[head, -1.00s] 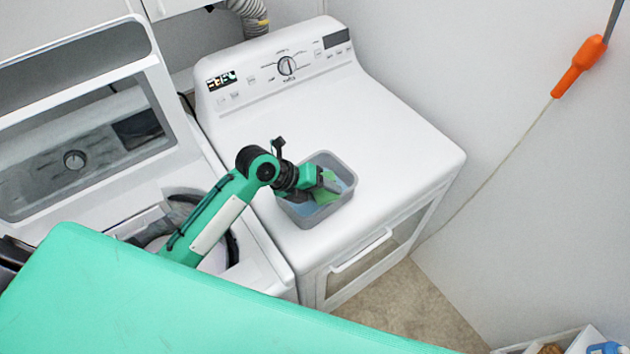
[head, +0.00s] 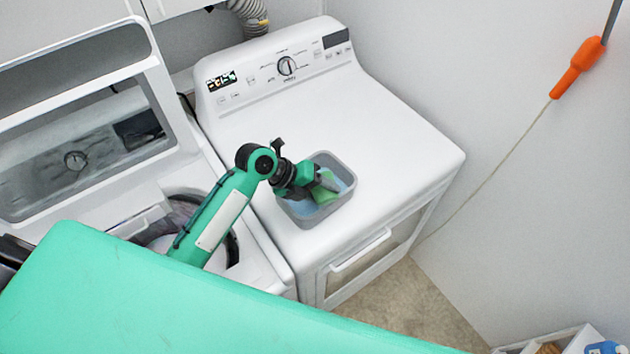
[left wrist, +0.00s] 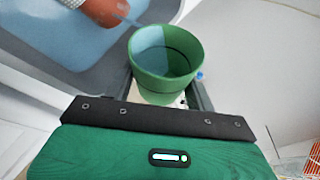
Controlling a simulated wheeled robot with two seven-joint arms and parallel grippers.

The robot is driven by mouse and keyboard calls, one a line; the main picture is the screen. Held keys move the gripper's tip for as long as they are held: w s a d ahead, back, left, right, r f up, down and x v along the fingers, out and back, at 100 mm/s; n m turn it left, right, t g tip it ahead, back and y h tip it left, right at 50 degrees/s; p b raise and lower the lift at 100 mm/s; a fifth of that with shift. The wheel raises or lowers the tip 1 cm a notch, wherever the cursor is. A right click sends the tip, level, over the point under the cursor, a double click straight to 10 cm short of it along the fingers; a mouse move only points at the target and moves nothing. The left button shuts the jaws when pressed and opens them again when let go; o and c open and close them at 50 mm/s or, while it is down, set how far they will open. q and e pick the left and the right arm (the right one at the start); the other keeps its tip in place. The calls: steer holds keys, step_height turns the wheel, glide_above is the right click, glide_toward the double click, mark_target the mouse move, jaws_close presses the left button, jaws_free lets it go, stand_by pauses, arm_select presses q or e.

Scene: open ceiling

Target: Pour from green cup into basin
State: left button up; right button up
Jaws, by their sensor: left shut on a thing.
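The green cup (left wrist: 165,62) is held between the fingers of my left gripper (head: 318,186). In the left wrist view its open mouth faces the camera, and part of its inside looks bluish; I cannot tell whether that is liquid. In the head view the cup (head: 326,197) shows as a green patch over the grey basin (head: 322,215), partly hidden by the gripper. The basin has a bluish inside and stands on the white machine's top. In the left wrist view the basin's rim (left wrist: 98,76) is left of the cup. My right gripper is not in view.
The basin stands near the left front edge of the white machine (head: 400,140), whose top is clear to the right. An open-lidded washer (head: 270,268) is on the left. An orange handle (head: 578,67) hangs at right. A reddish-brown object (left wrist: 104,11) shows over the basin.

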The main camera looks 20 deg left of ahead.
arm_select(q)
steer(key=shift+a, duration=0.15)
steer(key=shift+w+f, duration=0.15)
steer(key=shift+w, duration=0.1)
steer(key=shift+a+f+g+h, duration=0.1)
steer(key=shift+a+g+h, duration=0.1)
steer(key=shift+g+h, duration=0.15)
steer(key=shift+w+f+n+p, duration=0.1)
steer(key=shift+w+n+p, duration=0.15)
steer(key=shift+n+p, duration=0.1)
steer(key=shift+a, duration=0.15)
steer(key=shift+w+g+h, duration=0.15)
steer(key=shift+g+h, duration=0.1)
steer(key=shift+b, duration=0.3)
steer(key=shift+w+r, duration=0.1)
steer(key=shift+r, duration=0.1)
steer(key=shift+a+r+n+g+h, duration=0.1)
steer(key=shift+n+g+h, duration=0.15)
steer(key=shift+g+h, duration=0.05)
